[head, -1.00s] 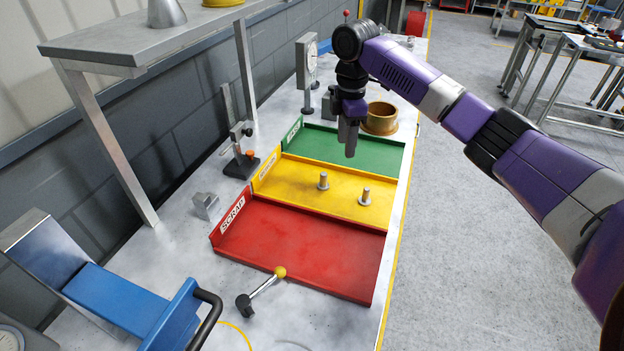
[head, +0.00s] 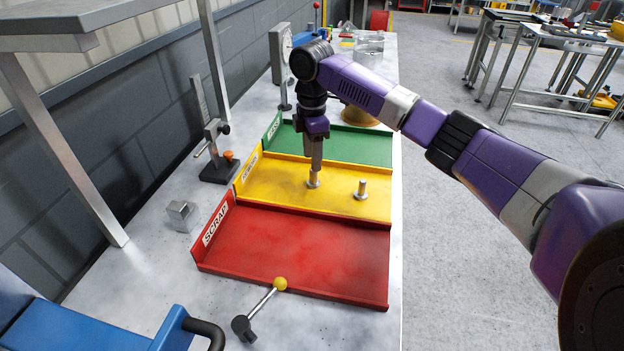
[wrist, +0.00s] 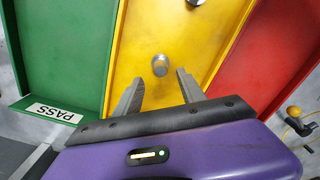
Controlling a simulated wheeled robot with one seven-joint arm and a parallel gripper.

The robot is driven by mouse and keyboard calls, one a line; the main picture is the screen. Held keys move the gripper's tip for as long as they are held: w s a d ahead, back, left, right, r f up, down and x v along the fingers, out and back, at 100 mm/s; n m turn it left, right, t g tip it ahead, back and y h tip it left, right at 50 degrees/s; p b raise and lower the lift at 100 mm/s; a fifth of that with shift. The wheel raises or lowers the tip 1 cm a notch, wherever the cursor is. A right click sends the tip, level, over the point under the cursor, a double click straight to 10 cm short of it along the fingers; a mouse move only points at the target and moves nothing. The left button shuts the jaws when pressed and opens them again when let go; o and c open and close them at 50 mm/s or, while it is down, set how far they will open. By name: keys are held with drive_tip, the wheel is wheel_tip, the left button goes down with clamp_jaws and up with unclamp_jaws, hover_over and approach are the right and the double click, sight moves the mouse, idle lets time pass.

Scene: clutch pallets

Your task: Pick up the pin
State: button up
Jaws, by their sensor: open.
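Two grey metal pins with wide round bases stand upright in the yellow tray (head: 262,192). The left pin (head: 313,181) is right under my gripper (head: 315,165), which partly hides it. The right pin (head: 361,189) stands apart from it. In the wrist view my gripper (wrist: 160,80) is open and empty, pointing down. The left pin (wrist: 160,65) shows between and slightly beyond the two fingertips. I see no contact. The other pin (wrist: 196,2) is cut by the top edge of the wrist view.
A red SCRAP tray (head: 300,250) lies nearer, a green tray (head: 365,147) farther, labelled PASS in the wrist view (wrist: 55,113). A yellow-knobbed lever (head: 262,302) lies in front. A gauge stand (head: 218,165) and a metal block (head: 181,215) stand left. A brass-coloured ring (head: 360,116) stands behind.

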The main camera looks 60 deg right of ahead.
sight(314, 177)
drive_tip(key=shift+s+d+f+p, duration=0.1)
drive_tip(key=shift+f+p, duration=0.2)
drive_tip(key=shift+f, duration=1.1)
drive_tip(key=shift+s+f+p, duration=0.1)
drive_tip(key=shift+f+p, duration=0.2)
drive_tip(key=shift+f, duration=1.05)
clamp_jaws()
